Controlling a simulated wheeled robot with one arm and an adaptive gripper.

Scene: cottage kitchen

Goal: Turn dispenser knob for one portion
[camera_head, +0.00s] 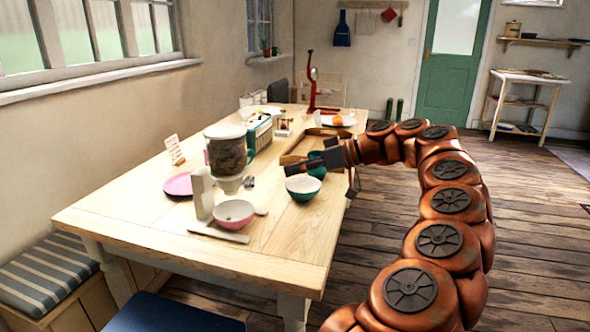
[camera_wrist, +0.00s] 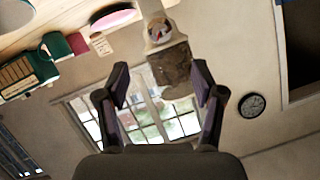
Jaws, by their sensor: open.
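The dispenser stands on the wooden table, with a clear container (camera_head: 228,152) of dark contents above a pale stand (camera_head: 202,194). Its small dark knob (camera_head: 248,183) is on the right side of the neck, facing my gripper. In the wrist view the container (camera_wrist: 172,70) appears upside down between the open fingers (camera_wrist: 160,78). A round pale part with red (camera_wrist: 158,32) shows above it; I cannot tell if it is the knob.
A green bowl (camera_head: 303,187) stands just below my gripper, with another teal cup (camera_head: 315,160) behind. A pink plate (camera_head: 179,184) lies left of the dispenser. A green toaster-like box (camera_head: 260,132) and a red stand (camera_head: 312,85) are farther back.

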